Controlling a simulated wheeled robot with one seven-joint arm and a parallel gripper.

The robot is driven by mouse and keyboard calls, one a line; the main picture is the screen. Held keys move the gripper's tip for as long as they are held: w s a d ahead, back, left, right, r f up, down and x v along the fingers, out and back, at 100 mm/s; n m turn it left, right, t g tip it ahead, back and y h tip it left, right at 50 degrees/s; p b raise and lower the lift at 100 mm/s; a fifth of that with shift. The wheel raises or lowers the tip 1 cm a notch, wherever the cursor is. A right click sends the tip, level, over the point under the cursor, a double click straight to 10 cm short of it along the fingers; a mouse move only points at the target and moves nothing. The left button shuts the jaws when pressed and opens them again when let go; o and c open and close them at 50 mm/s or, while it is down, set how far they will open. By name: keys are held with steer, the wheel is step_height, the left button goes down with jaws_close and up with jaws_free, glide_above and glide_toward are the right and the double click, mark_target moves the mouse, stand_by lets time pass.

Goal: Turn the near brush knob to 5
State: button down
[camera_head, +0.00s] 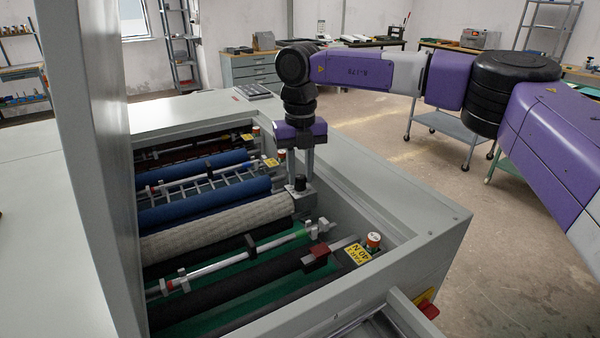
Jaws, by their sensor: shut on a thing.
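My gripper (301,176) points straight down into the open plate processor (420,215), at the right end of its rollers. It is shut on a small black knob (300,183), which I take to be the near brush knob. The knob sits on a grey block (304,202) at the right end of the beige textured roller (215,228). The fingers partly hide the knob, and its scale and setting are too small to read.
Blue rollers (205,202) lie behind the beige one. In front are a metal shaft (235,260), a dark red clamp (318,257), a yellow "40 N" label (358,256) and a white-topped knob (374,240). A tall grey panel (90,150) stands at left. The right-hand casing top is clear.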

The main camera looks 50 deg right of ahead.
steer(key=shift+r, duration=0.1)
steer(key=c, duration=1.2)
jaws_free()
steer(key=shift+o, duration=0.2)
steer(key=shift+d, duration=0.15)
